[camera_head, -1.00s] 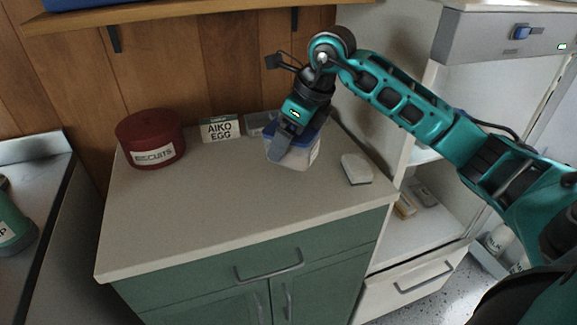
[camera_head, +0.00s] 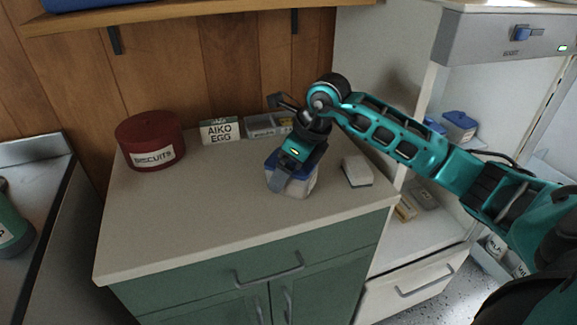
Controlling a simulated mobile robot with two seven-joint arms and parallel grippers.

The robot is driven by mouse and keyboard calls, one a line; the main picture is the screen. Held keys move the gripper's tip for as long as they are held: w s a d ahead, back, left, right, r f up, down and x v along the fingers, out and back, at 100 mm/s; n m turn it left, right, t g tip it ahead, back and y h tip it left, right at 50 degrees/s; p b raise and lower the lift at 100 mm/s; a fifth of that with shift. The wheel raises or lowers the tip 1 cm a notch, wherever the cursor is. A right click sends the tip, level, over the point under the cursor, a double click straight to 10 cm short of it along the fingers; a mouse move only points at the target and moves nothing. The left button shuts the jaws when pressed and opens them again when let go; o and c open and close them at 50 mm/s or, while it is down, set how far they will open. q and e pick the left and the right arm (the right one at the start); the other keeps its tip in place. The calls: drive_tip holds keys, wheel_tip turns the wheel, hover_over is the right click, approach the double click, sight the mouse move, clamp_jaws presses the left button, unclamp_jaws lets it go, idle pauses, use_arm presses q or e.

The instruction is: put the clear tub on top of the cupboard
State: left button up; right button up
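The clear tub (camera_head: 299,186) with a blue lid is on or just above the pale top of the green cupboard (camera_head: 215,202); I cannot tell whether it touches. My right gripper (camera_head: 283,181) comes down over the tub from above, its near finger against the tub's front left side. The far finger is hidden behind the tub and the wrist. The gripper appears closed around the tub. My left gripper is not in view.
A white block (camera_head: 357,171) lies right of the tub. A shelf (camera_head: 190,14) hangs above. The front left of the top is clear.

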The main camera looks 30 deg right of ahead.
drive_tip(key=shift+o, duration=0.4)
drive_tip(key=shift+r, duration=0.15)
drive_tip(key=v, duration=1.2)
drive_tip(key=shift+p, duration=0.3)
